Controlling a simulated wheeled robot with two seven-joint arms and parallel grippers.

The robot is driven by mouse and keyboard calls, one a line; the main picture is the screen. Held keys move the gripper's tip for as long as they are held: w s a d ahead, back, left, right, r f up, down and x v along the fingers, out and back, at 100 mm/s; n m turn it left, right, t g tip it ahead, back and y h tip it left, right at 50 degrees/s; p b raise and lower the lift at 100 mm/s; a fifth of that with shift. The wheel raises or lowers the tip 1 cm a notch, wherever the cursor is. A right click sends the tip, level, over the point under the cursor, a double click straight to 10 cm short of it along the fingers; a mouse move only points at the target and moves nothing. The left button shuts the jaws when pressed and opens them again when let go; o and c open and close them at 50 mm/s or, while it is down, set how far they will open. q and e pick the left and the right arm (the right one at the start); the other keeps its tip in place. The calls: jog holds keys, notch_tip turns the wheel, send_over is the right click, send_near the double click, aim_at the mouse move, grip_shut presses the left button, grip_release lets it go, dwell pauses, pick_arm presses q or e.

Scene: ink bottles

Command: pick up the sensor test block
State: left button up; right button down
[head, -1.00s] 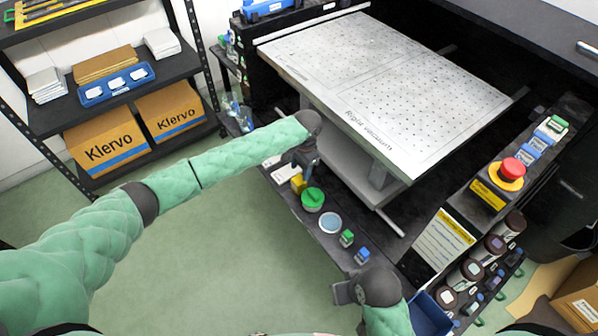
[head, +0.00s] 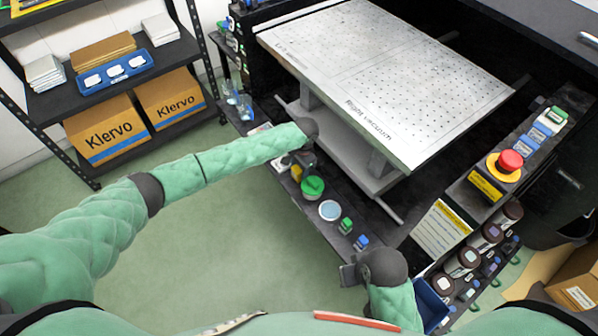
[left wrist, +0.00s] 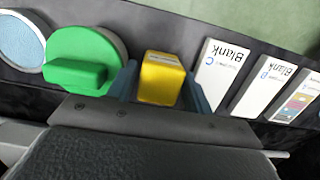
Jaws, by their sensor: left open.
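A small yellow block (left wrist: 161,80), which I take to be the sensor test block, stands on the narrow black ledge. In the left wrist view it is between the two fingers of my left gripper (left wrist: 158,88), which are apart. I cannot tell whether either finger touches it. In the head view my left gripper (head: 300,160) is low over the ledge and hides most of the block. My right gripper (head: 348,273) is near the ledge's front end, away from the block; its fingers do not show clearly.
A green-knobbed round lid (left wrist: 82,62) is close beside the left finger, with a pale blue disc (left wrist: 20,45) beyond. White Blank cards (left wrist: 222,72) are close on the other side. A perforated vacuum table (head: 400,80) stands behind the ledge.

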pick_arm(q)
jog(key=c, duration=0.8)
jog(key=shift+o, duration=0.2)
jog(key=shift+r, duration=0.15)
